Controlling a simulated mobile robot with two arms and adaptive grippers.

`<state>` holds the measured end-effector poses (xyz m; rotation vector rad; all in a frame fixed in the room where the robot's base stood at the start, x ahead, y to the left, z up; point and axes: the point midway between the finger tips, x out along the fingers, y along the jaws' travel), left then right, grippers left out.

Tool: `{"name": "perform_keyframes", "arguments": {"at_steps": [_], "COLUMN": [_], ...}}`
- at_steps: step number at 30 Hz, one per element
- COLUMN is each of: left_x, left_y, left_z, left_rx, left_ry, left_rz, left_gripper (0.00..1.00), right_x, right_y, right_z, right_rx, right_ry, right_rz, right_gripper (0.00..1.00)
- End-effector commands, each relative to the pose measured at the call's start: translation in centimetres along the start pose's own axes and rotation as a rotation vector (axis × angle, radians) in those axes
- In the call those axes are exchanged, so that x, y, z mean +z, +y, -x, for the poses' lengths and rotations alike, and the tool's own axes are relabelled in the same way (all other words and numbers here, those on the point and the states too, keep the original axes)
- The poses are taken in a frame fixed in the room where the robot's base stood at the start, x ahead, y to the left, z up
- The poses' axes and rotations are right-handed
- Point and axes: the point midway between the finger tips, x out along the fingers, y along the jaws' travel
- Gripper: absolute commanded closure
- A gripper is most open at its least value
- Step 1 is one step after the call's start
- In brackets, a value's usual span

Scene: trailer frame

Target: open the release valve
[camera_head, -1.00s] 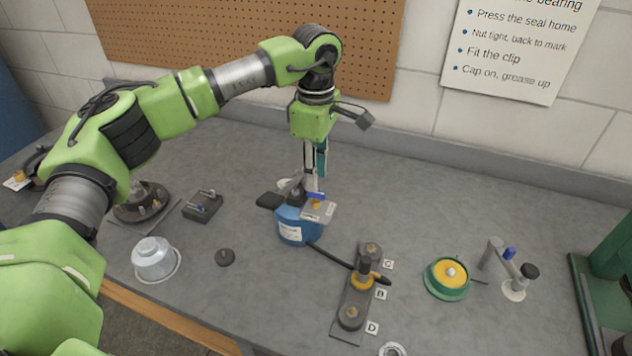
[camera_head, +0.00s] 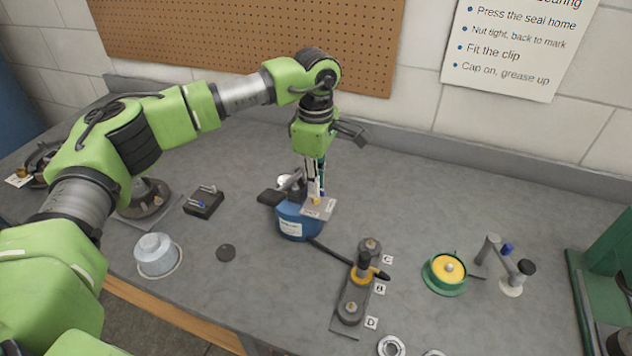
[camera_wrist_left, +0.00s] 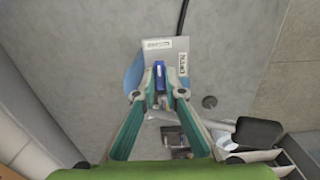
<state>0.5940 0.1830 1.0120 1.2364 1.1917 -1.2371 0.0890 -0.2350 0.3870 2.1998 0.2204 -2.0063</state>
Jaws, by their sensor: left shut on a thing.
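A blue valve lever (camera_head: 321,193) sits at the grey plate (camera_head: 318,210) on top of the blue pump body (camera_head: 291,223). A small brass part (camera_head: 315,201) shows under the lever. My left gripper (camera_head: 316,192) points down at the plate and is shut on the blue lever, hiding much of it. In the left wrist view, the lever (camera_wrist_left: 159,68) shows between the fingertips (camera_wrist_left: 160,92), with its far end sticking out over the labelled plate (camera_wrist_left: 166,48). My right gripper is in neither view.
A green-and-yellow pot (camera_head: 446,273) and a stand with another blue handle (camera_head: 508,249) are on the right.

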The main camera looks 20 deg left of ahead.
Motion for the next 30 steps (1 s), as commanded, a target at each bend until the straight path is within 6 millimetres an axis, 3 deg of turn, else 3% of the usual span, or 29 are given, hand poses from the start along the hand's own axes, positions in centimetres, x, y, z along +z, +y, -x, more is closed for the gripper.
{"name": "perform_keyframes", "arguments": {"at_steps": [11,30], "left_x": [0.1,0.1], "left_y": [0.1,0.1], "left_z": [-0.2,-0.1], "left_rx": [0.002,0.003], "left_ry": [0.0,-0.001], "left_rz": [-0.137,-0.725], "left_gripper": [1.0,1.0], "right_x": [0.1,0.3], "right_y": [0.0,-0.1], "right_z": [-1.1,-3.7], "right_rx": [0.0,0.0], "right_ry": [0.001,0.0], "right_rz": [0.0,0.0], "right_gripper": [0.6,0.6]}}
